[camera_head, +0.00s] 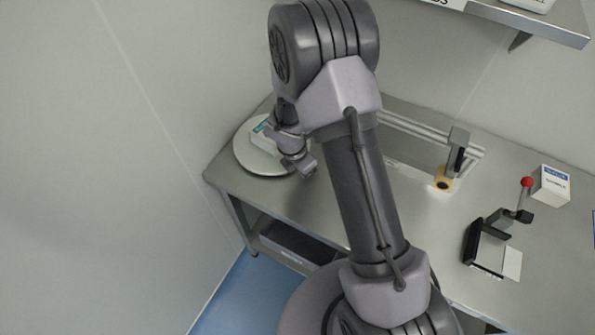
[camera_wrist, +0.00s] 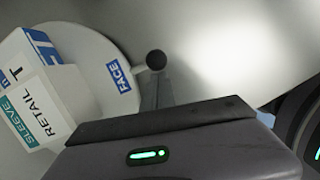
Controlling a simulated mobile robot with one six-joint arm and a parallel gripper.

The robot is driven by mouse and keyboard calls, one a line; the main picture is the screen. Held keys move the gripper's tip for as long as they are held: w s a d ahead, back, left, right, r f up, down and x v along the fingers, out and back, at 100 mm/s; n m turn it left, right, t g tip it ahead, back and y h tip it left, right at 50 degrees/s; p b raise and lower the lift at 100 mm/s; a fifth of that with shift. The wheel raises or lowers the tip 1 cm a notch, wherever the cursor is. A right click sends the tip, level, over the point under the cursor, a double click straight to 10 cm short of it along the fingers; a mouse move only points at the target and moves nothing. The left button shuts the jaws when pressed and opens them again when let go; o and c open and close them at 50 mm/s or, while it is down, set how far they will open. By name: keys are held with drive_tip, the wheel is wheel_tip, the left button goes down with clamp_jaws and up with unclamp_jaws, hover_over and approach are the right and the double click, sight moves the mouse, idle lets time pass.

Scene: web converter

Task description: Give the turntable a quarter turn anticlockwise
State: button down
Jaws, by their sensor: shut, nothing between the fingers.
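The turntable (camera_head: 245,160) is a pale round disc on the far left corner of the bench. In the wrist view its light grey top (camera_wrist: 105,45) fills the upper left. A white carton (camera_wrist: 75,90) with blue, teal and "RETAIL" markings stands on it. A blue "FACE" label (camera_wrist: 119,77) lies near the rim. A dark round knob (camera_wrist: 155,60) sticks out from the rim on a short pale stem. My gripper (camera_head: 303,168) is shut and empty at the turntable's right side. In the wrist view its fingers (camera_wrist: 156,92) are close to the knob; contact cannot be told.
The steel bench (camera_head: 420,240) continues right. It holds a rail with a dark upright post (camera_head: 457,150), a black fixture with a red-knobbed lever (camera_head: 527,182) and a small white box (camera_head: 551,185). Walls stand close behind and left. A shelf (camera_head: 545,25) hangs upper right.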

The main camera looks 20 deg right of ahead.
drive_tip(key=shift+w+d+n+p, duration=0.35)
drive_tip(key=shift+d+n, duration=0.15)
drive_tip(key=shift+d, duration=0.1)
drive_tip(key=shift+w+d+n+p, duration=0.25)
drive_tip(key=shift+d+n+p, duration=0.1)
drive_tip(key=shift+d+n, duration=0.2)
